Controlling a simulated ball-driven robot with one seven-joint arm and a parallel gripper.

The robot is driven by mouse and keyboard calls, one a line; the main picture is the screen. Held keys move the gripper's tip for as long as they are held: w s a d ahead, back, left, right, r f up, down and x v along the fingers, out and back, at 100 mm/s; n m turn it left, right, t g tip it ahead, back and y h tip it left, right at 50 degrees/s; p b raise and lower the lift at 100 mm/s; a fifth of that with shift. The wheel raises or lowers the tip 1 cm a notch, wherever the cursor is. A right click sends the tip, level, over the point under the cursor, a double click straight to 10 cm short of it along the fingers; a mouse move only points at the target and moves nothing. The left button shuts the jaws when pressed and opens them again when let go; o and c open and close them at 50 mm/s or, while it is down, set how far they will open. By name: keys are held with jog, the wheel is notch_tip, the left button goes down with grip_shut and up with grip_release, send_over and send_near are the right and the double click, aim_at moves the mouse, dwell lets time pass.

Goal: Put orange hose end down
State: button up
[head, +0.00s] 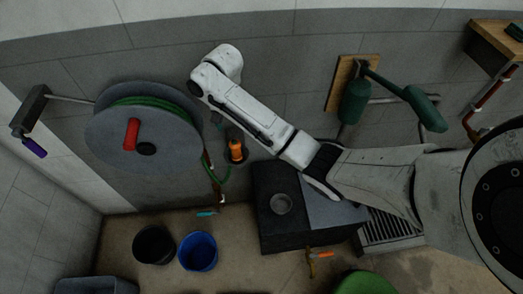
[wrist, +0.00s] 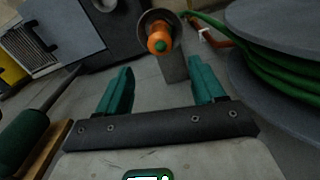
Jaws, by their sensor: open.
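The orange hose end (head: 236,149) shows in the head view against the grey wall, right of the hose reel (head: 112,150), with green hose below it. In the wrist view the orange hose end (wrist: 158,40), with a green centre, sits within a dark round cup (wrist: 172,20). My gripper (wrist: 160,82) has its two green fingers spread and nothing between them. The hose end is beyond the fingertips, roughly centred between them and apart from them. In the head view my gripper is mostly hidden by my arm.
A black bucket (head: 154,246) and a blue bucket (head: 198,252) stand on the floor below the reel. A dark box (head: 275,240) stands right of them, below my arm. Green padded handles (head: 425,108) stick out from the wall at right.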

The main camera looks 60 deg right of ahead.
jog(key=s+a+f+n+t+y, duration=0.1)
jog(key=s+a+f+n, duration=0.25)
jog(key=a, duration=0.55)
jog(key=s+a+f+n+y, duration=0.15)
jog(key=s+a, duration=0.25)
jog(key=a, duration=0.5)
jog(key=s+d+n+h, duration=0.1)
jog(key=s+n, duration=0.2)
jog(key=s, duration=0.6)
jog(key=s+d+f+n+h, duration=0.1)
jog(key=s+d+n, duration=0.1)
jog(key=s, duration=0.8)
jog(key=shift+n+h, duration=0.35)
jog(key=shift+n, duration=0.35)
